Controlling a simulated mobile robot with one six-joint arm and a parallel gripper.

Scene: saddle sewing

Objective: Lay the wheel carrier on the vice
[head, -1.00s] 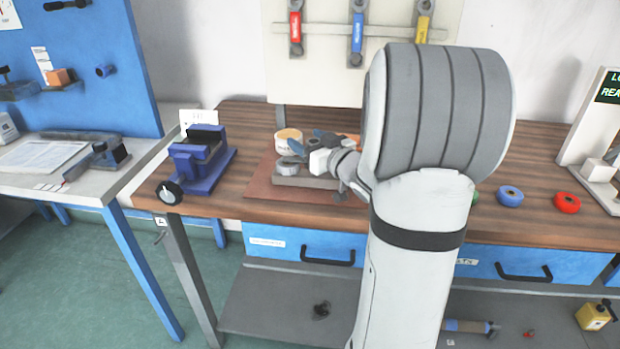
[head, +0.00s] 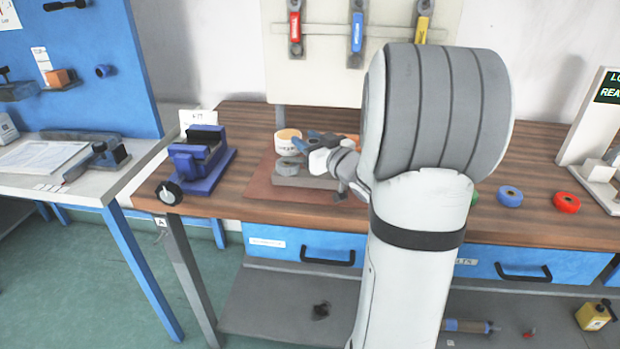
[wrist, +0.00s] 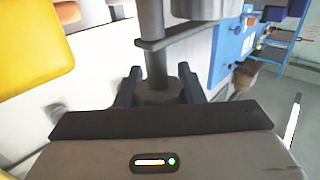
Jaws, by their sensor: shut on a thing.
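The blue vice (head: 200,161) stands on the left part of the wooden bench in the head view, with its jaws facing up. My gripper (head: 312,147) is right of the vice, over the brown mat. In the wrist view my gripper (wrist: 160,82) has its dark fingers closed around a grey part with a round base and an upright stem (wrist: 157,62); I take this to be the wheel carrier. In the head view the fingers and arm hide most of it. I cannot tell whether it touches anything below.
A grey block with a round top (head: 290,174) sits on the brown mat (head: 262,187). A pale tub (head: 288,140) stands behind it. A black wheel (head: 169,192) is at the bench's front left. Bare wood lies between vice and mat. Blue (head: 510,196) and red (head: 566,202) rolls lie right.

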